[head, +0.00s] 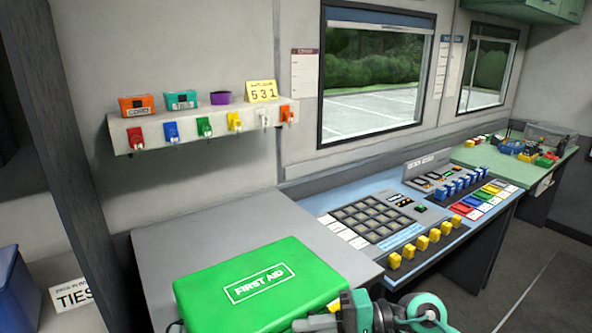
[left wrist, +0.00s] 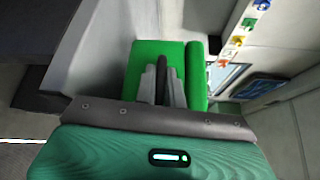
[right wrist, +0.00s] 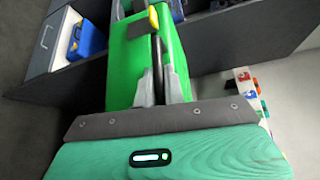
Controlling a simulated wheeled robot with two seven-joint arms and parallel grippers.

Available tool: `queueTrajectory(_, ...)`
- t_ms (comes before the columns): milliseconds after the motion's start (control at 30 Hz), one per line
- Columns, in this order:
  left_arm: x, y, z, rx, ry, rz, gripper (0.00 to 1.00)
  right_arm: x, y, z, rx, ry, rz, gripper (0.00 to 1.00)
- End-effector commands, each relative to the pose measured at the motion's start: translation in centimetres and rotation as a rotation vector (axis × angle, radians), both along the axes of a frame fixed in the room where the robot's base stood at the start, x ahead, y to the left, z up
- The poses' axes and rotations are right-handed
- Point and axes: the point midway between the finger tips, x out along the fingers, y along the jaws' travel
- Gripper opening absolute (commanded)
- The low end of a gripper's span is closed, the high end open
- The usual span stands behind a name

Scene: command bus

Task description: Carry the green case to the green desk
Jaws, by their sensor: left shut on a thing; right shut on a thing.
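The green case (head: 262,278), lettered FIRST AID, is at the bottom middle of the head view, in front of the grey worktop. I cannot tell whether it touches the worktop. My left gripper (left wrist: 163,84) is shut on the green case, with its fingers around a dark strip at the case's side. My right gripper (right wrist: 158,82) is shut on the case in the same way at the other side. In the head view the right arm shows at the lower edge and the left is almost wholly hidden. The green desk (head: 482,157) is at the far right.
The grey worktop (head: 190,230) and a blue console (head: 320,205) with buttons line the wall. Boxes and tools, including a clear bin (head: 548,138), crowd the green desk's back and right. A wall shelf (head: 190,125) is at left. Open floor (head: 540,275) lies at right.

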Motion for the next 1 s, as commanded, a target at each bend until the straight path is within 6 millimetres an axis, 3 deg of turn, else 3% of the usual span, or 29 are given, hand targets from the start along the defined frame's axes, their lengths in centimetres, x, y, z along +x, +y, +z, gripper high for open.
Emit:
queueTrajectory(433,-0.8,0.0,0.3,0.0,-0.007,0.001,0.0,-1.0,0.0,0.2,0.001,-0.004,0.003,0.0)
queueTrajectory(1000,2.5,0.1,2.6,0.001,-0.009,0.002,0.0,2.4,0.0,2.4,0.001,-0.005,0.001,0.0)
